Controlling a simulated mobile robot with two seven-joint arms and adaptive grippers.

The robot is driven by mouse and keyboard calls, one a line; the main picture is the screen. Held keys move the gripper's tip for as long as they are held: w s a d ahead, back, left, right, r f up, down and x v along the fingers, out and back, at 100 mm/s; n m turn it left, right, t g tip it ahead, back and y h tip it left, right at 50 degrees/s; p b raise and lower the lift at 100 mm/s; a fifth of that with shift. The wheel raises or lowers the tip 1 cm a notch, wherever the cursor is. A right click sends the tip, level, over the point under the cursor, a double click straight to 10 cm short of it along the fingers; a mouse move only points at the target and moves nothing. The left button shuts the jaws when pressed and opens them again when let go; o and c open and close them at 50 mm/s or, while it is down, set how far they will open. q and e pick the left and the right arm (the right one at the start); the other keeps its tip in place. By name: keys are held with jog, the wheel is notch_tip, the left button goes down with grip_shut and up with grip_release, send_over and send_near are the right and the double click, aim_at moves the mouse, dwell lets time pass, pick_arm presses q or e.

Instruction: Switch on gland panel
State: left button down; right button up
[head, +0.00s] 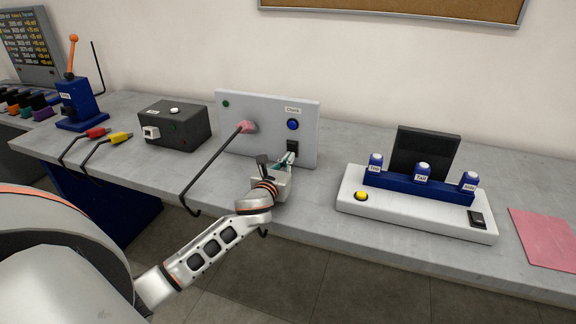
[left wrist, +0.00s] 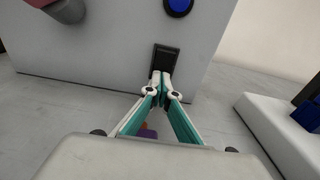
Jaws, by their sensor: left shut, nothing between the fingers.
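The upright grey panel (head: 262,112) stands on the bench. It carries a green light (head: 226,104), a pink plug with a black cable (head: 247,127), a blue button (head: 292,124) under a small label, and a black rocker switch (head: 292,146) low on its right side. My left gripper (head: 288,161) is shut and empty, right in front of the rocker switch. In the left wrist view the closed fingertips (left wrist: 163,79) overlap the lower part of the black switch (left wrist: 164,59); I cannot tell whether they touch. The blue button (left wrist: 178,6) shows above. My right gripper is not in view.
A white base with blue labelled blocks (head: 415,206) stands to the right, near a pink sheet (head: 545,238). A dark box (head: 174,126), red and yellow clips (head: 120,138) and a blue lever stand (head: 80,106) are to the left. The cable hangs over the bench front.

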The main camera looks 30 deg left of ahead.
pick_arm(q)
jog(key=shift+r, duration=0.2)
jog(key=shift+s, duration=0.2)
jog(key=v, duration=1.1)
jog(key=shift+s+f, duration=0.2)
jog(key=shift+s, duration=0.1)
jog(key=shift+d, duration=0.1)
